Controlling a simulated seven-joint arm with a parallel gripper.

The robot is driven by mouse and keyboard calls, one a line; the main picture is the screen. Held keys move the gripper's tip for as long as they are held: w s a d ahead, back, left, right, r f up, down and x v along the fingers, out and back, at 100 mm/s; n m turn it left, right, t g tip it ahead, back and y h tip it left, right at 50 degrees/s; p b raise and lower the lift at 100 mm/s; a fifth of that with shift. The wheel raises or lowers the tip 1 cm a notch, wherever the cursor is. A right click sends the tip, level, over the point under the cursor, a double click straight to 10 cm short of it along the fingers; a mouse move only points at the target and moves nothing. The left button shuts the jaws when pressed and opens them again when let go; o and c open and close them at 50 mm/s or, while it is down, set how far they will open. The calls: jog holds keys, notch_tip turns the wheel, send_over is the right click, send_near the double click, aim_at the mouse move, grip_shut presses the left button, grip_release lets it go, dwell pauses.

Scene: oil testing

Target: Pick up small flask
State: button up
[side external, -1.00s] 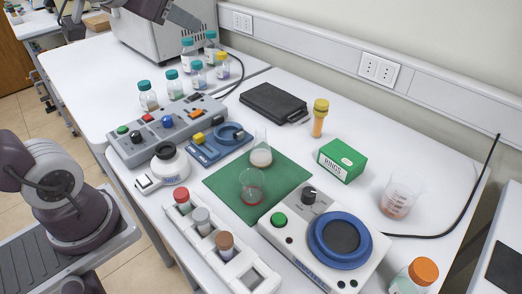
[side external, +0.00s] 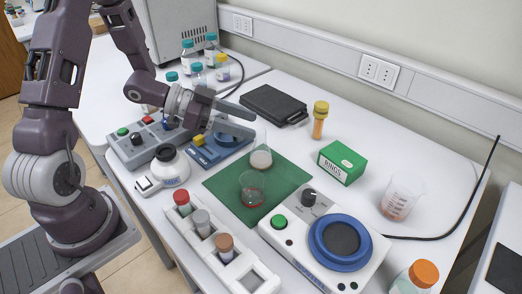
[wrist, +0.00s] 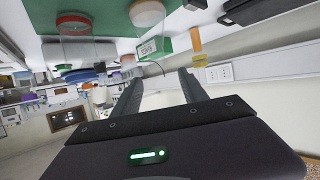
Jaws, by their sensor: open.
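A clear flask (side external: 261,157) with pale contents stands upright on the back part of the green mat (side external: 225,185). A second clear glass vessel (side external: 251,188) with a little red liquid stands in front of it on the mat. I cannot tell for sure which is the small flask. My gripper (side external: 255,126) is open and empty, pointing right, with its fingers at about the height of the pale flask's neck or above. In the wrist view the fingers (wrist: 161,77) are apart with nothing held. The pale flask (wrist: 147,16) and the red one (wrist: 74,24) appear upside down there.
A green box (side external: 342,163), a yellow-capped tube (side external: 320,120) and a beaker (side external: 402,196) stand to the right. A stirrer with a blue ring (side external: 318,240) and a white tube rack (side external: 262,277) are in front. A blue device (side external: 208,150) lies left of the mat.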

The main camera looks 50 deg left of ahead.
aim_at(261, 148)
notch_tip(261, 148, down, 4)
jog(key=shift+r, duration=0.25)
jog(key=x, duration=0.7)
jog(key=shift+w+d, duration=0.1)
grip_shut()
